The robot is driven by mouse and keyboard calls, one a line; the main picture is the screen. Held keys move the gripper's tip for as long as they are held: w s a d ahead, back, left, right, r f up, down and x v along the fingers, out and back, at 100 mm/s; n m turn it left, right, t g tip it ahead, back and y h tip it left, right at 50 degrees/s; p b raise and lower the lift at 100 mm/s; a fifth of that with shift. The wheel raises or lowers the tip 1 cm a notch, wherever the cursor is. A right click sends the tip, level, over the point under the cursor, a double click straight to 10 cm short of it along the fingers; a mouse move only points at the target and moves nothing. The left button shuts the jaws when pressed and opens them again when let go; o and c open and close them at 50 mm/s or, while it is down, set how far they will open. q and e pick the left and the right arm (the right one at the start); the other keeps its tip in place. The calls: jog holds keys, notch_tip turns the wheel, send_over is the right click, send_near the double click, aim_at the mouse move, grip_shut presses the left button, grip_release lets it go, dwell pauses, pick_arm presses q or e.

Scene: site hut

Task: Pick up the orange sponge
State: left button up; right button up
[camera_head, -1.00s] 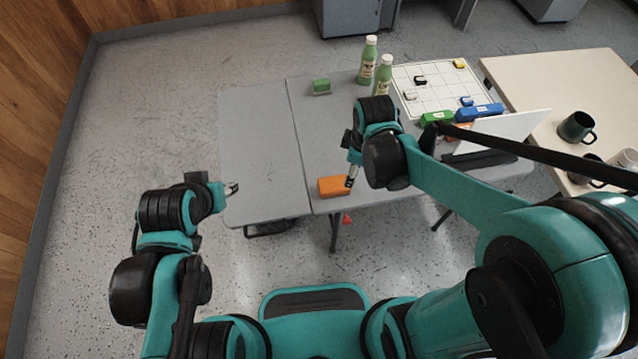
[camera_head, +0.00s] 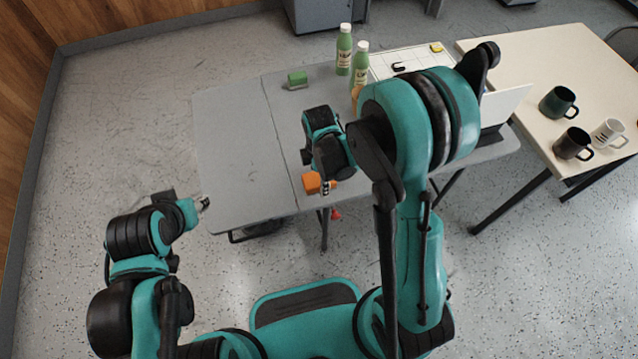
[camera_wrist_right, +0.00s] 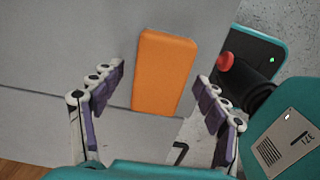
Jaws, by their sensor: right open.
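The orange sponge (camera_head: 312,183) lies on the grey table near its front edge. In the right wrist view the sponge (camera_wrist_right: 163,72) lies between the two spread fingers of my right gripper (camera_wrist_right: 157,100), not gripped. In the head view my right gripper (camera_head: 325,186) is at the sponge's right side, and partly hides it; its height above the table is hard to tell. My left gripper (camera_head: 204,202) is off the table's left front corner, away from the sponge; its jaw opening is too small to judge.
A green block (camera_head: 297,79) and two green bottles (camera_head: 344,50) stand at the back of the grey table (camera_head: 232,150). Several mugs (camera_head: 558,103) stand on the cream table (camera_head: 530,70) at right. The grey table's left half is clear.

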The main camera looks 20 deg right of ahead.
jog(key=shift+f, duration=0.5)
jog(key=shift+r, duration=0.1)
jog(key=c, duration=1.1)
jog(key=shift+r, duration=0.1)
notch_tip(320, 180, up, 4)
jog(key=p, duration=0.2)
jog(key=shift+r+p, duration=0.15)
jog(key=shift+p, duration=0.15)
jog(key=s+d+r+p, duration=0.1)
jog(key=s+d+r, duration=0.1)
jog(key=s+d+r+p, duration=0.1)
jog(key=s+d+r, duration=0.1)
jog(key=s+d, duration=0.1)
jog(key=s+d+r+p, duration=0.1)
jog(key=s+d+r, duration=0.1)
jog(key=s+d, duration=0.1)
jog(key=shift+s+d+r+p, duration=0.15)
jog(key=shift+r+p, duration=0.1)
jog(key=shift+p, duration=0.1)
